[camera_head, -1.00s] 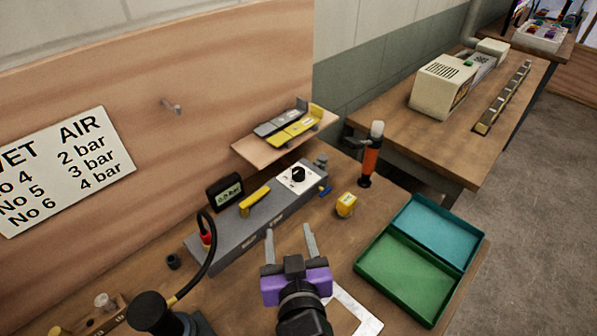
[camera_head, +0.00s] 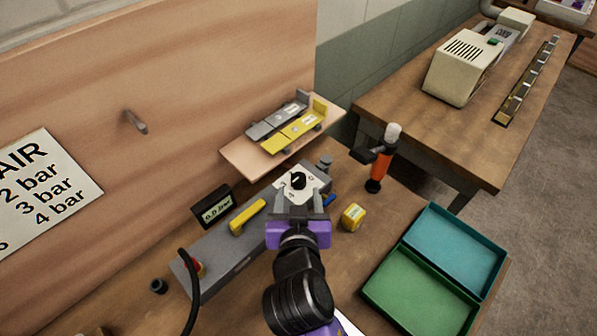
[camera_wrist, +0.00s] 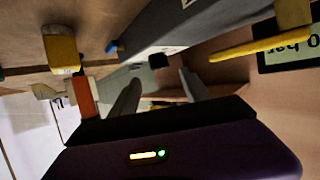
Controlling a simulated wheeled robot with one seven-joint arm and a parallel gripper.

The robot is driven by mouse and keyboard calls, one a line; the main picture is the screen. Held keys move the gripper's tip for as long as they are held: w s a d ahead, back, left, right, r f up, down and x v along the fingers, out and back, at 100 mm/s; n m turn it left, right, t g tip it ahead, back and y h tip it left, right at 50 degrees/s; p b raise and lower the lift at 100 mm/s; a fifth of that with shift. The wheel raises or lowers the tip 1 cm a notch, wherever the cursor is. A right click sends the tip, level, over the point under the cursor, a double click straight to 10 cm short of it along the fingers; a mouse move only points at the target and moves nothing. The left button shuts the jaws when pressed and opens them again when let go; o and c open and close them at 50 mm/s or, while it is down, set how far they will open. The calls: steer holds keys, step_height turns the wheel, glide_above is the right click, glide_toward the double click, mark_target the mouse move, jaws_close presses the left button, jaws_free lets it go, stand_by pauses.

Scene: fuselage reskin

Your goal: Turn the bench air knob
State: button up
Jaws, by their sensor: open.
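The black air knob (camera_head: 298,180) sits on a white dial plate (camera_head: 312,193) at the far end of a grey bench unit (camera_head: 205,258). My gripper (camera_head: 299,195) is open and empty, its two fingers pointing toward the knob over the near edge of the plate. I cannot tell whether either finger touches the knob. In the wrist view, the gripper fingers (camera_wrist: 158,90) are apart with nothing held between them. A small dark shape shows just beyond them there, perhaps the knob. A display (camera_head: 213,207) on the unit seems to read 0.0 bar.
A yellow lever (camera_head: 247,217) lies on the unit. A yellow block (camera_head: 353,217) and an orange tool (camera_head: 379,170) stand to the right. A small shelf (camera_head: 240,165) holds grey and yellow parts behind. A green tray (camera_head: 415,293) lies at right. A black hose (camera_head: 188,290) rises at left.

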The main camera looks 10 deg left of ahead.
mark_target(299, 178)
steer(key=p+x, duration=0.1)
steer(key=x, duration=0.5)
steer(key=shift+w+f, duration=0.1)
steer(key=shift+w, duration=0.15)
jaws_close()
